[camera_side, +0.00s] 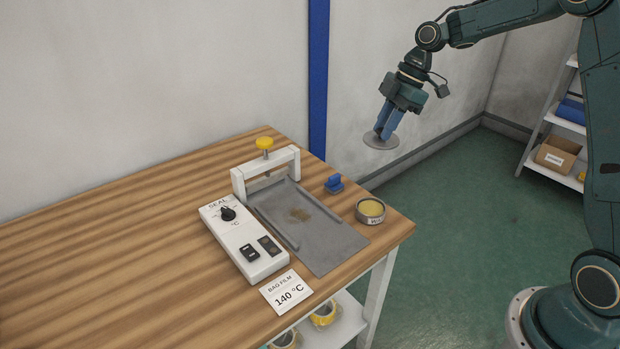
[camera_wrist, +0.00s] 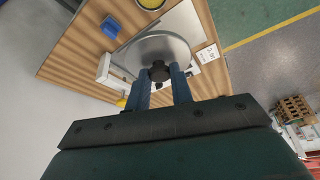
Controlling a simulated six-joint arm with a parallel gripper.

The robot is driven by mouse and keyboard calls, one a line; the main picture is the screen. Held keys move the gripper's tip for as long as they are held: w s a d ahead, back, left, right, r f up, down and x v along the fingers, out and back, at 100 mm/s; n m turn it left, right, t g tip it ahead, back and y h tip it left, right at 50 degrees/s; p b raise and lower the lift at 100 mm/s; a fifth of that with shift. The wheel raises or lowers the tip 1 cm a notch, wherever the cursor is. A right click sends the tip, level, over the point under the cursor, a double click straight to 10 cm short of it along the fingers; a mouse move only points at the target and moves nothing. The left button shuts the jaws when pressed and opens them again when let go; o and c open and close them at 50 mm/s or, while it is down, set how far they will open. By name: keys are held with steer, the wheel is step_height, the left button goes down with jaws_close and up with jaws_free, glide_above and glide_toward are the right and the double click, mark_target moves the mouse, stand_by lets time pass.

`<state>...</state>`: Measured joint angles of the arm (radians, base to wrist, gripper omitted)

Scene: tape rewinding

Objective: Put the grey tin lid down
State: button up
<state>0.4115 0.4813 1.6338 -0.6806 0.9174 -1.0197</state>
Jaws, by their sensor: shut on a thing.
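The grey tin lid (camera_side: 381,141) is a round flat disc with a dark knob, held in the air beyond the far right edge of the table. My gripper (camera_side: 386,128) is shut on it, and the blue fingers point down. In the wrist view the lid (camera_wrist: 150,47) sits at the tips of my gripper (camera_wrist: 162,78), which close on its dark knob (camera_wrist: 160,71). An open round tin (camera_side: 370,211) with yellow contents stands on the table near its right corner. The tin also shows at the top of the wrist view (camera_wrist: 151,4).
The table's left side is clear. A shelf (camera_side: 550,130) stands at the right.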

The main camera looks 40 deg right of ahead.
steer(key=s+a+f, duration=0.1)
steer(key=s+a, duration=0.1)
steer(key=a, duration=0.6)
steer(key=s+a+f, duration=0.1)
steer(key=a+f, duration=0.1)
steer(key=a, duration=0.6)
steer(key=shift+d+f, duration=0.15)
steer(key=shift+f, duration=4.85)
steer(key=shift+d+f, duration=0.1)
steer(key=shift+f, duration=4.85)
steer(key=shift+f, duration=0.15)
steer(key=o, duration=0.9)
steer(key=shift+o, duration=0.2)
steer(key=shift+r, duration=0.2)
